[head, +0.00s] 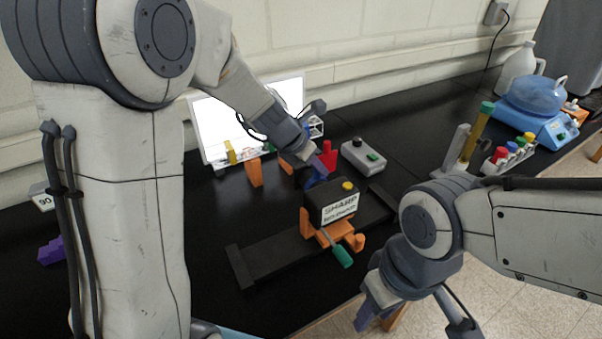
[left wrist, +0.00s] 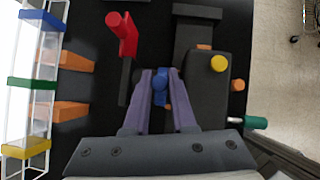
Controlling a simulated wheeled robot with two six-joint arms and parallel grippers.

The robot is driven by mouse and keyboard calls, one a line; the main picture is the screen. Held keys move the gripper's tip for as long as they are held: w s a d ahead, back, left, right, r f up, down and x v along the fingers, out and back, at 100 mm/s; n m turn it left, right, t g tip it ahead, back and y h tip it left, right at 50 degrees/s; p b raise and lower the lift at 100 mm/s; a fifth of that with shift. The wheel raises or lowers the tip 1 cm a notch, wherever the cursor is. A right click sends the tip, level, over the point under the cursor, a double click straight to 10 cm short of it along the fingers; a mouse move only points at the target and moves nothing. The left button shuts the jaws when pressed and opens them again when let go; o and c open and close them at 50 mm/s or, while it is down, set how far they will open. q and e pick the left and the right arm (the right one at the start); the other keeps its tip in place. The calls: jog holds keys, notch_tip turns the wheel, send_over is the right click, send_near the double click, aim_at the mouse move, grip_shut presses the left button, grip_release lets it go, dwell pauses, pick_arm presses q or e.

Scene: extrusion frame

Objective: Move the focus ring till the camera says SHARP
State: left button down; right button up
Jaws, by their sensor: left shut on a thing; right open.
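The black camera body (head: 325,196) with a yellow button (head: 347,185) sits on an orange mount (head: 334,232) over a dark rail (head: 277,256). A white panel (head: 340,207) on its side appears to read SHARP, with a smaller unclear line below. My left gripper (head: 322,160) is at the camera's far side. In the left wrist view its purple fingers (left wrist: 160,84) are shut on a blue knob (left wrist: 160,90) beside the camera body (left wrist: 206,90); whether this is the focus ring's tab I cannot tell. My right gripper (head: 375,305) is open and empty near the table's front edge.
A green-tipped handle (head: 342,256) sticks out at the camera's front. A lit white panel (head: 215,130) is at the back.

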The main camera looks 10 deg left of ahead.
pick_arm(q)
jog(key=c, duration=1)
grip_release()
jog(key=p+v, duration=0.1)
jog(key=v, duration=0.9)
jog(key=shift+r+p, duration=0.2)
jog(key=shift+p, duration=0.1)
jog(key=shift+s, duration=0.15)
